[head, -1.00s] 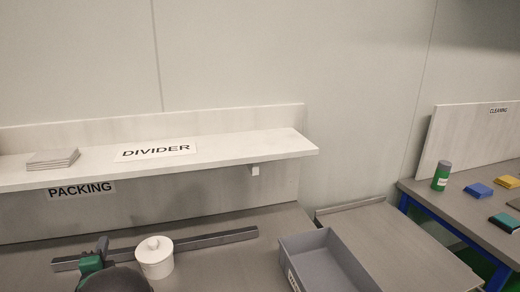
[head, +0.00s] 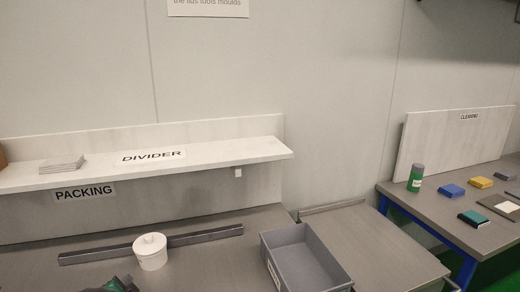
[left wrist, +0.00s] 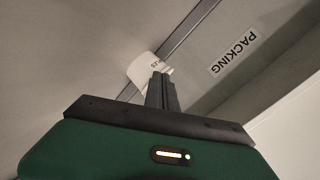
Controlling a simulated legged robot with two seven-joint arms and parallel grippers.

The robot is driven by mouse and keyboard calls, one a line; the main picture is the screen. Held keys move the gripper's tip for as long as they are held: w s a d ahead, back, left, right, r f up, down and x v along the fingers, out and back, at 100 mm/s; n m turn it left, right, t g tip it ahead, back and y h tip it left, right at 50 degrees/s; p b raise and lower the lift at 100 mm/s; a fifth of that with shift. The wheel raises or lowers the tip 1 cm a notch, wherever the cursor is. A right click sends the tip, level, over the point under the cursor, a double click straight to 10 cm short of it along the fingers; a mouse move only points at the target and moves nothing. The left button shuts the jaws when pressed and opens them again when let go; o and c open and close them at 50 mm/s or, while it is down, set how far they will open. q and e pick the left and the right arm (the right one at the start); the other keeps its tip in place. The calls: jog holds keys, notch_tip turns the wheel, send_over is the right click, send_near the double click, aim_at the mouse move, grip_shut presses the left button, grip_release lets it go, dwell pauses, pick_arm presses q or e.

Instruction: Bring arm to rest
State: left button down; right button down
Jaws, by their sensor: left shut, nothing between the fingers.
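My left gripper (head: 122,284) shows only in part at the bottom edge of the head view, low over the packing bench. In the left wrist view its fingers (left wrist: 161,92) are together with nothing between them. The tub also shows in the left wrist view (left wrist: 146,68), partly hidden behind the fingers. My right gripper is in neither view.
A grey rail (head: 205,236) lies along the bench behind the tub. A grey open bin (head: 307,258) stands to the right. A white shelf (head: 225,152) labelled DIVIDER overhangs the back. A cleaning table (head: 440,207) holds a green bottle (head: 416,178) and several coloured blocks.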

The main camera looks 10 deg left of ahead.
pick_arm(q)
jog(key=s+d+f+n+g+h+p, duration=0.1)
jog(key=d, duration=0.5)
jog(key=s+d+n+g+h+p, duration=0.1)
jog(key=s+d+h, duration=0.1)
jog(key=d, duration=0.4)
jog(key=s+d+f+n+g+h, duration=0.1)
jog(key=s+d+g+h, duration=0.1)
jog(key=d, duration=0.3)
jog(key=shift+d+f+n+p, duration=0.35)
jog(key=shift+d+n+p, duration=0.05)
jog(key=s+d+n+g+h+p, duration=0.1)
jog(key=s+d+g, duration=0.3)
jog(key=s+d, duration=0.9)
jog(key=shift+d+f+n+g+h+p, duration=0.2)
jog(key=shift+d+n+g+h+p, duration=0.3)
jog(key=shift+h, duration=0.4)
jog(key=shift+s+d, duration=0.1)
jog(key=shift+d, duration=0.05)
